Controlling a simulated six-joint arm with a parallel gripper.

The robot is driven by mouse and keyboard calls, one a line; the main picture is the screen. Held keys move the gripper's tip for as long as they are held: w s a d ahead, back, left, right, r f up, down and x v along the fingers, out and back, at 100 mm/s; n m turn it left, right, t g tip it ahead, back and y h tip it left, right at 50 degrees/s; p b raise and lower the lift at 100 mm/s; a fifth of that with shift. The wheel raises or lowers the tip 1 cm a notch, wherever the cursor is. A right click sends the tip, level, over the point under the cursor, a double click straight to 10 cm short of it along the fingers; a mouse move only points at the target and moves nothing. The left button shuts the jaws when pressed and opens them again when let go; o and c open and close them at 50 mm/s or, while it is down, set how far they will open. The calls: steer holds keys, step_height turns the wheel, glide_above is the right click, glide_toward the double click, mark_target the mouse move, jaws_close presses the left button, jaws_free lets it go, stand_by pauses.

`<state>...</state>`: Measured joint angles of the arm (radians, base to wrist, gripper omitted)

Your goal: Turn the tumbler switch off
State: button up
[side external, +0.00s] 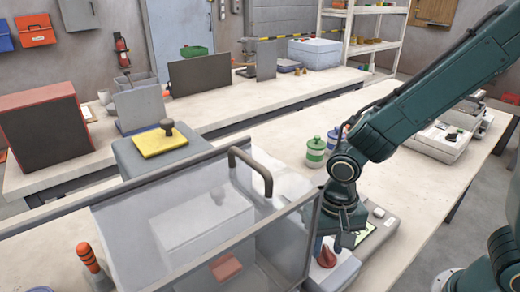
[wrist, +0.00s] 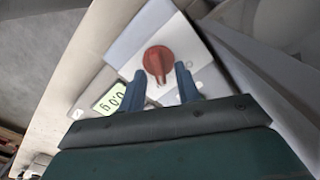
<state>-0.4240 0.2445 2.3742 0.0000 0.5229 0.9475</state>
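The tumbler switch looks like a red rotary knob (wrist: 159,62) with a raised grip, on a white panel in the wrist view. My gripper (wrist: 162,78) is open and empty. Its two blue fingers stand apart, one to each side of the lower end of the knob's grip as seen in the wrist view. In the side view my gripper (side external: 334,243) is right above the knob. I cannot tell whether the fingers touch it.
A scale with a green display (wrist: 112,98) sits beside the switch panel. A clear guard with a brown handle (side external: 252,170) stands close to my gripper.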

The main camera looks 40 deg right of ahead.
jaws_close()
steer(key=shift+n, duration=0.5)
steer(key=shift+a+n, duration=0.1)
steer(key=shift+n, duration=1.1)
steer(key=shift+w+a+n, duration=0.1)
steer(key=shift+a+n, duration=0.05)
steer(key=shift+n, duration=1.85)
jaws_free()
